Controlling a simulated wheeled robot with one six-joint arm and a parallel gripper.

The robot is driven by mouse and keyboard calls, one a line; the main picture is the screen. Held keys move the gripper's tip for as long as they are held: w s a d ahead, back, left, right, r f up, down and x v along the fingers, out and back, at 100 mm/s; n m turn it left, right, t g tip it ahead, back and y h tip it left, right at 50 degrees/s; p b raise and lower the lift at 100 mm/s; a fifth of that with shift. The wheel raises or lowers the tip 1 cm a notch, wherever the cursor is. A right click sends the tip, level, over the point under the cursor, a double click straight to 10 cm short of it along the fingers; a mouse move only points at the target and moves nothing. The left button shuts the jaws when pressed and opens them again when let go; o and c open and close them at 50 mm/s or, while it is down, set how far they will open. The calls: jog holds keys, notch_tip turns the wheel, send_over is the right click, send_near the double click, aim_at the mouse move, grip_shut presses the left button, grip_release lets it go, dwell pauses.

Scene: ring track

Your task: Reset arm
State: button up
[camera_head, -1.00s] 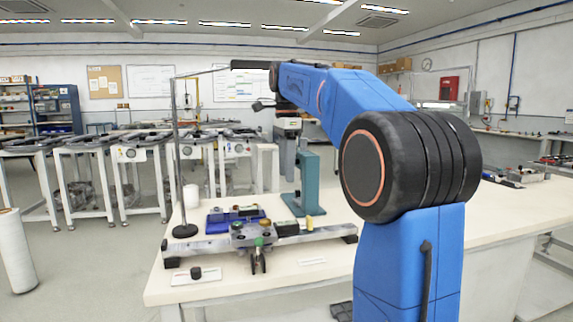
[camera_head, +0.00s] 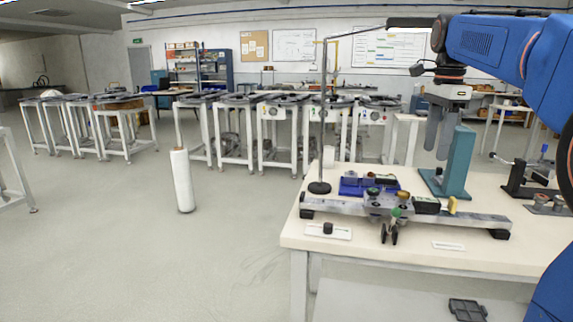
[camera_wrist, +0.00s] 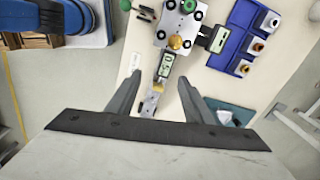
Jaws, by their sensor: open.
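My blue arm (camera_head: 497,45) reaches in from the right of the head view. My gripper (camera_head: 437,133) hangs at its end, pointing down above the workbench beside the teal stand (camera_head: 457,165). In the wrist view my gripper (camera_wrist: 158,92) has its two grey fingers spread wide apart, with nothing between them. Below it lie the metal rail fixture (camera_wrist: 170,40) and a small meter with a green display (camera_wrist: 166,66), apart from the fingers.
The cream workbench (camera_head: 470,255) carries the rail fixture (camera_head: 450,218), a blue tray (camera_head: 352,187) and a thin upright pole (camera_head: 322,120). A white roll (camera_head: 183,180) stands on the floor. The grey floor at left is largely free.

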jog(key=s+a+f+n+t, duration=0.1)
jog(key=s+a+f+n, duration=0.3)
jog(key=s+f, duration=0.5)
jog(key=s+a+f+n+t, duration=0.2)
jog(key=s+a+f+n, duration=0.1)
jog(key=s+f+n, duration=0.5)
jog(key=s+a+f+n+t, duration=0.1)
jog(key=s+a+f+n, duration=0.3)
jog(key=s+f+n, duration=0.3)
jog(key=s+f, duration=0.3)
jog(key=f, duration=0.2)
jog(key=shift+s+a+f, duration=0.3)
